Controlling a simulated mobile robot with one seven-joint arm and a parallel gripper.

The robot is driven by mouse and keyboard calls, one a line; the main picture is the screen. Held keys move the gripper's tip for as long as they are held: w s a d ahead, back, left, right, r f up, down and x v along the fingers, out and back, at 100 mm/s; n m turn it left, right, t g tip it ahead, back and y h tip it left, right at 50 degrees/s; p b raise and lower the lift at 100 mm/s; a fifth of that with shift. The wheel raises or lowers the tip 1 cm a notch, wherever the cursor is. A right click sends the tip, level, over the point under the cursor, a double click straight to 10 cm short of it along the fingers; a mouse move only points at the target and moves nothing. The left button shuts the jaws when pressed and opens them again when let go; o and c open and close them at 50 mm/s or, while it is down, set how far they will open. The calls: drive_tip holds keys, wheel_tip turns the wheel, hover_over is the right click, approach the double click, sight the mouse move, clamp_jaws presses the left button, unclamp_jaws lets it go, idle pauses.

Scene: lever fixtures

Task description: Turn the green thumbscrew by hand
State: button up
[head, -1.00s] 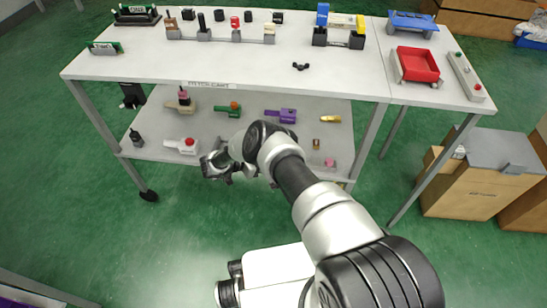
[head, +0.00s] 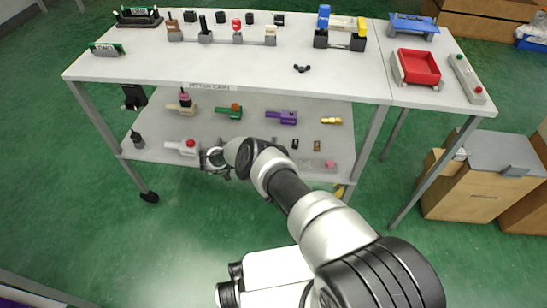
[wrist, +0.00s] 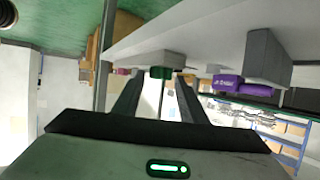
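The green fixture (head: 230,112) with an orange-brown knob lies on the lower shelf, left of the middle; which part is its thumbscrew is too small to tell. A small green part also shows between my fingertips, farther off, in the wrist view (wrist: 160,74). My gripper (head: 208,158) is at the front edge of the lower shelf, close to the white fixture (head: 183,147) with the red knob. In the wrist view my gripper (wrist: 158,80) has its two fingers apart, with nothing held between them.
A purple fixture (head: 282,117) is right of the green one. A tan fixture (head: 182,104) is left of it. A yellow piece (head: 331,121) and several small parts lie on the right of the lower shelf (head: 262,142). The upper tabletop (head: 220,68) lies above the shelf.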

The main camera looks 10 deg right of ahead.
drive_tip(key=shift+o, duration=0.2)
drive_tip(key=shift+a, duration=0.1)
drive_tip(key=v, duration=1.7)
drive_tip(key=shift+a, duration=0.1)
